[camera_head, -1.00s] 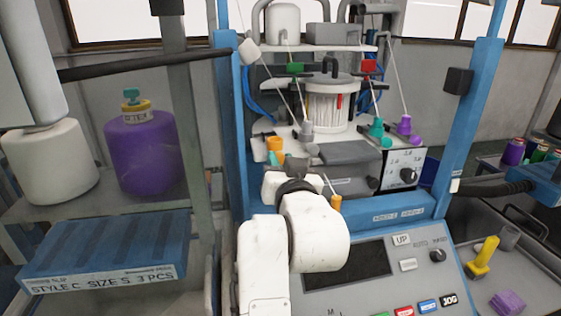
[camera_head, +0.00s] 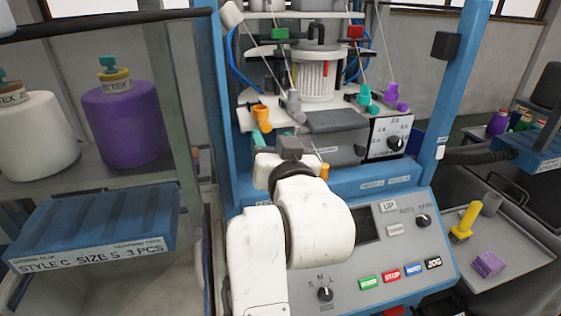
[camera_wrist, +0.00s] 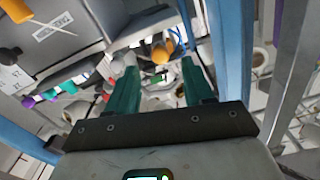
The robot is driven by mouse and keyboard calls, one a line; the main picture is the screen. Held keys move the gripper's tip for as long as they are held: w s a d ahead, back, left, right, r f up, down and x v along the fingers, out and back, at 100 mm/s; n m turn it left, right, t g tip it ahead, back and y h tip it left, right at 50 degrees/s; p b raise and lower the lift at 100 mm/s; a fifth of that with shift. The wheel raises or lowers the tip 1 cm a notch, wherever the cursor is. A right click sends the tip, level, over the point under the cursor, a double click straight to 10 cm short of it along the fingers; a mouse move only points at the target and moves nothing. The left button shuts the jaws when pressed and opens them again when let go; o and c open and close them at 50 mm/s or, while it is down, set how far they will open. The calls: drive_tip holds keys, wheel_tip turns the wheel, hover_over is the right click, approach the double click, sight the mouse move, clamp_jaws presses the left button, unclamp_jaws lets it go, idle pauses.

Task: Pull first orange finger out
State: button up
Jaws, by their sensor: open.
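The first orange finger (camera_head: 261,117) stands at the left end of the row of coloured fingers on the machine's deck in the head view. In the wrist view an orange finger (camera_wrist: 161,54) shows just beyond and between my fingertips. My gripper (camera_wrist: 159,68) has teal fingers spread apart with nothing between them. In the head view most of my gripper is hidden behind my own wrist. A second orange piece (camera_head: 324,172) sits lower, on the machine's front, and partly shows beside my wrist.
Grey (camera_head: 294,106), teal (camera_head: 364,97) and purple (camera_head: 392,95) fingers stand to the right, with yarn lines above. Blue uprights (camera_head: 462,75) flank the machine. A control panel (camera_head: 400,245) slopes in front. A blue box (camera_head: 95,225) and yarn cones stand left.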

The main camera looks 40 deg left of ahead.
drive_tip(key=b+v, duration=0.1)
drive_tip(key=v, duration=0.5)
idle(0.5)
drive_tip(key=d+f+m+g+h, duration=0.35)
drive_tip(key=d+f+h, duration=0.65)
drive_tip(key=d+f, duration=2.1)
drive_tip(key=s+d+f+m+g+h, duration=0.1)
drive_tip(key=s+d+f+h, duration=0.15)
drive_tip(key=s+d, duration=0.35)
drive_tip(key=s+d+f+m+g+h, duration=0.1)
drive_tip(key=s+d+f+g, duration=0.2)
drive_tip(key=d, duration=0.5)
drive_tip(key=s+d+f+m+g, duration=0.1)
drive_tip(key=s+d+f, duration=0.1)
drive_tip(key=s, duration=0.6)
drive_tip(key=s+d+f+m+g, duration=0.1)
drive_tip(key=s+d+f+g, duration=0.1)
drive_tip(key=s, duration=0.7)
drive_tip(key=d+f, duration=0.1)
drive_tip(key=d, duration=0.1)
drive_tip(key=shift+d+f+m, duration=0.25)
drive_tip(key=shift+d+m, duration=0.1)
drive_tip(key=shift+d, duration=0.05)
